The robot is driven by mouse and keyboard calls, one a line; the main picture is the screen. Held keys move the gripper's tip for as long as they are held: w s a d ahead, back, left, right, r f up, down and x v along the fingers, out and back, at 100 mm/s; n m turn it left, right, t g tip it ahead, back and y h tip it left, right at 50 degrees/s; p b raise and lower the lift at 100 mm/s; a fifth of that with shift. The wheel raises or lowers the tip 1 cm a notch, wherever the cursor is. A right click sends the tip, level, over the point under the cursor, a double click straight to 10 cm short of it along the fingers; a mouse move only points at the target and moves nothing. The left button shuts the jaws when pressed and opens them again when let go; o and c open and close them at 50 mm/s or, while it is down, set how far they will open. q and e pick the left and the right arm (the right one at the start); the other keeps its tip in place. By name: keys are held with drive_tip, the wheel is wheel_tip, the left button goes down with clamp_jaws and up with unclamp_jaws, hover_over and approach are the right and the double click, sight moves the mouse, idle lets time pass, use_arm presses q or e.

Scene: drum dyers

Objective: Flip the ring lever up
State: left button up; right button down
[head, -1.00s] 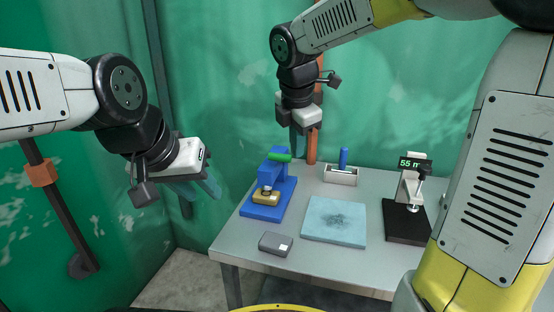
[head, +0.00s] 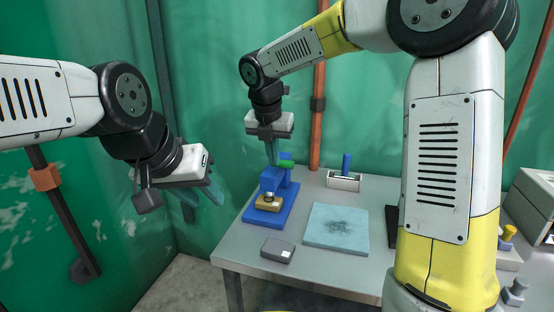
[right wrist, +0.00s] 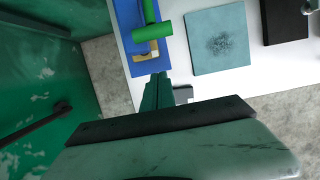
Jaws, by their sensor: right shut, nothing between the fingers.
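A blue press (head: 272,198) stands at the table's left back, with a brass-coloured block (head: 268,204) on its base. Its lever has a green handle (head: 286,163), lying roughly level at the top; the handle also shows in the right wrist view (right wrist: 152,31). I take this to be the ring lever. My right gripper (head: 273,159) is shut and empty, pointing down just left of the handle in the head view. I cannot tell whether it touches the press. My left gripper (head: 204,196) is open and empty, left of the table.
A light blue mat (head: 336,228) lies mid-table, with a grey box (head: 278,250) at the front. A white holder with a blue peg (head: 345,172) stands at the back. My right arm hides part of the table's right side. Green walls are close behind.

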sight(288, 164)
drive_tip(key=w+d+f, duration=0.1)
drive_tip(key=w+f, duration=0.4)
drive_tip(key=f, duration=0.1)
drive_tip(key=shift+w+d, duration=0.25)
drive_tip(key=shift+d, duration=0.05)
idle(0.3)
